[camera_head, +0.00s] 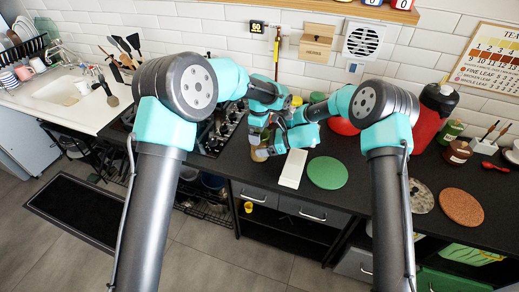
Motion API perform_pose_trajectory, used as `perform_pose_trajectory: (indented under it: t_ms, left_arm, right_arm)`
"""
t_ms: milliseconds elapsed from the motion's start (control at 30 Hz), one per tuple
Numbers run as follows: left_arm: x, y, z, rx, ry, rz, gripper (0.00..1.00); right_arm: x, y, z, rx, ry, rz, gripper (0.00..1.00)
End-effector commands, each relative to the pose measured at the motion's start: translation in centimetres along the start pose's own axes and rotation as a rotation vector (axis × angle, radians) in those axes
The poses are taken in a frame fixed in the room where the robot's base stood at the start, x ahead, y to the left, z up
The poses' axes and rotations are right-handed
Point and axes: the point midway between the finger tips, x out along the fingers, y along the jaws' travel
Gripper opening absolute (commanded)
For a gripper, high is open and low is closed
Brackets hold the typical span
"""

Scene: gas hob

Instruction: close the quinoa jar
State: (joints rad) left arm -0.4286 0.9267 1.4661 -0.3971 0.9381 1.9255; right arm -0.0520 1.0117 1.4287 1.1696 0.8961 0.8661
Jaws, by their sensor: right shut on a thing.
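A small jar with tan contents, apparently the quinoa jar (261,154), stands on the dark counter just right of the hob. My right gripper (274,146) reaches in from the right at the jar's side and is shut on it. My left gripper (259,124) comes down from above, close over the top of the jar. Its fingers are small and partly hidden, so I cannot tell whether they are open or shut. The jar's top and lid are hidden by the grippers.
A white board (293,168) and a green round mat (327,173) lie right of the jar. The gas hob (214,139) is to the left. A red flask (432,112), a cork mat (461,207) and a speckled round mat (420,196) are at the right.

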Motion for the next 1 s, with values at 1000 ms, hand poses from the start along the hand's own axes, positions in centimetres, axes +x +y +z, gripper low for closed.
perform_pose_trajectory:
  t_ms: [1000]
  left_arm:
    - [-4.7,0.0,0.0,0.0,0.0,0.001,1.0]
  right_arm:
    - [0.0,0.0,0.0,-0.001,0.0,0.0,0.15]
